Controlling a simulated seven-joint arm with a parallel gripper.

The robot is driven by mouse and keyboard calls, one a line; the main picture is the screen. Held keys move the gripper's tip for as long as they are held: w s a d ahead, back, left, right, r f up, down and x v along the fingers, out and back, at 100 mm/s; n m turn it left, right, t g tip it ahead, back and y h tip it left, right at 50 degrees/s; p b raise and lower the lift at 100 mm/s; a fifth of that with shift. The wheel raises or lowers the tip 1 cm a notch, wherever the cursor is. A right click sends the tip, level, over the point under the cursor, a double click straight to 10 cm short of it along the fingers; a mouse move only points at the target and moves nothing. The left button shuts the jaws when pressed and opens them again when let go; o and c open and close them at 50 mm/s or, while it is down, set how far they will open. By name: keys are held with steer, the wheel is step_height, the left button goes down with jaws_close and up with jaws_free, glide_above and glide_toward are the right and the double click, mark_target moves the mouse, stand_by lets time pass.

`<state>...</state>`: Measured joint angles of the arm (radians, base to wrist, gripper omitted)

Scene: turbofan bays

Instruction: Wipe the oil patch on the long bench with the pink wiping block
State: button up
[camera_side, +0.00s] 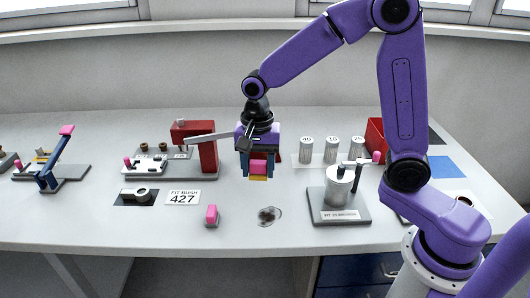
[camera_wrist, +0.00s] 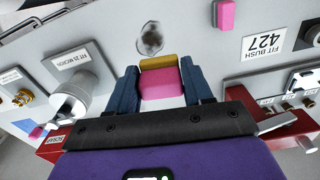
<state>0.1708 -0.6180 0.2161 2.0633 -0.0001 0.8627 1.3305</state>
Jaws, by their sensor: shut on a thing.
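My gripper (camera_side: 258,172) is shut on the pink wiping block (camera_side: 258,166), which has a yellow pad on its underside. The block hangs above the bench, behind the oil patch in the side view. In the wrist view the pink block (camera_wrist: 162,84) sits between my two blue fingers, with its yellow pad at the far end. The oil patch (camera_side: 269,215) is a dark, greyish smear on the pale long bench (camera_side: 330,238), near its front edge. It also shows in the wrist view (camera_wrist: 150,38), just beyond the block and apart from it.
A small pink-topped piece (camera_side: 211,213) stands left of the patch. A "FIT BUSH 427" card (camera_side: 183,198) lies behind it. A fixture with a metal cylinder (camera_side: 341,186) stands right of the patch. A red post (camera_side: 208,152) and labelled canisters (camera_side: 331,150) are further back.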

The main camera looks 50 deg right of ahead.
mark_target(258, 217)
steer(key=f, duration=1.4)
steer(key=shift+s+a+f, duration=0.2)
steer(key=shift+a+f, duration=0.05)
steer(key=shift+f, duration=0.1)
steer(key=shift+s+d+f, duration=0.2)
steer(key=shift+s+d, duration=0.55)
steer(key=shift+d, duration=0.05)
steer(key=shift+s+d, duration=1.8)
steer(key=shift+d, duration=0.05)
steer(key=shift+w+a+r, duration=0.15)
steer(key=shift+w+a, duration=0.85)
steer(key=shift+a, duration=0.05)
steer(key=shift+w+a, duration=1.6)
steer(key=shift+w+d, duration=0.5)
steer(key=shift+d, duration=0.25)
steer(key=shift+s+d, duration=2.55)
steer(key=shift+w+a, duration=2.75)
step_height(258, 217, up, 8)
